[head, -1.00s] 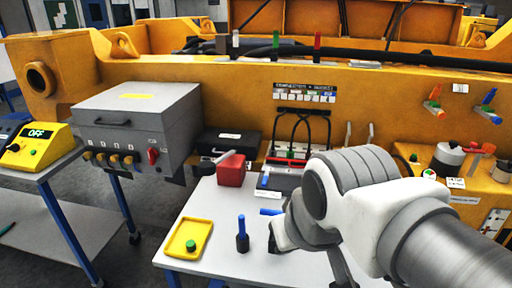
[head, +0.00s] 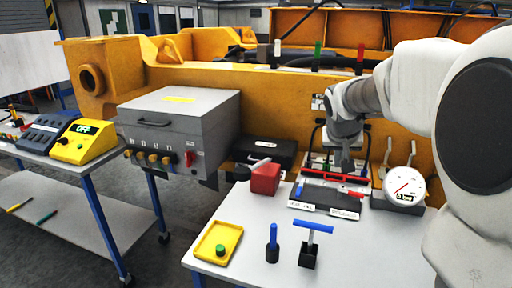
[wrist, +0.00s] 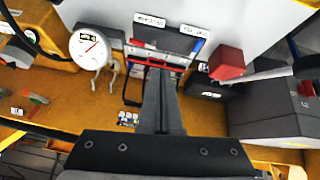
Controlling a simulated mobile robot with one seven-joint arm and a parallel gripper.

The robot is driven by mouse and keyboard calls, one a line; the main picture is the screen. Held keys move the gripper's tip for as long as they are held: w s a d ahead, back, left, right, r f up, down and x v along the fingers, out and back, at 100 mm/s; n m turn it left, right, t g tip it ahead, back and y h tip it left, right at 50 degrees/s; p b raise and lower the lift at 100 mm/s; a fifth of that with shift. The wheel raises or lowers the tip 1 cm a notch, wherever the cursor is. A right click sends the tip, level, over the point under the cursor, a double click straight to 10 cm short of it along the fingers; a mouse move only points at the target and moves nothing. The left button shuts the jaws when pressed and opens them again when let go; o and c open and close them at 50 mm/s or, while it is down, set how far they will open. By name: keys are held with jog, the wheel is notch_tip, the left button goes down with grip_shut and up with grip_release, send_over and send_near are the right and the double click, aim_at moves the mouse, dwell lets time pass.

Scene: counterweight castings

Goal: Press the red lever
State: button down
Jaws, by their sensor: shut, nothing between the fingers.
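A small red lever (head: 350,192) lies on the front right of a dark block (head: 325,200) at the table's back edge. A blue lever (head: 298,190) is on the same block's left. In the wrist view, which looks from the other side, the red lever (wrist: 142,44) is at left and the blue lever (wrist: 197,47) at right. My gripper (head: 345,166) is over the back of the block, behind the red lever. In the wrist view its fingers (wrist: 161,72) are together and empty, pointing towards a red bar (wrist: 155,63). I cannot tell whether they touch anything.
A white dial gauge (head: 403,186) stands right of the block. A red box with a grey handle (head: 265,179) stands left of it. A yellow tray (head: 213,250) and blue-handled tools (head: 311,228) are nearer. Another upright red-topped lever (head: 360,55) stands on the yellow casting.

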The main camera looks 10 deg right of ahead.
jog(key=w+d+f+m, duration=0.1)
jog(key=w+d+f, duration=0.6)
jog(key=w+d, duration=0.15)
jog(key=m+h+b, duration=0.1)
jog(key=m, duration=0.1)
send_over(351, 193)
jog(key=s+d, duration=0.2)
notch_tip(351, 193, down, 8)
jog(key=shift+w+a, duration=0.1)
jog(key=shift+a, duration=0.15)
jog(key=x, duration=0.9)
jog(key=shift+w+d+f, duration=0.15)
jog(key=shift+w+f, duration=0.05)
jog(key=shift+w, duration=0.05)
jog(key=shift+f, duration=0.1)
jog(key=shift+s+a, duration=0.55)
jog(key=shift+s, duration=0.2)
jog(key=shift+s+a, duration=0.55)
jog(key=shift+s, duration=0.25)
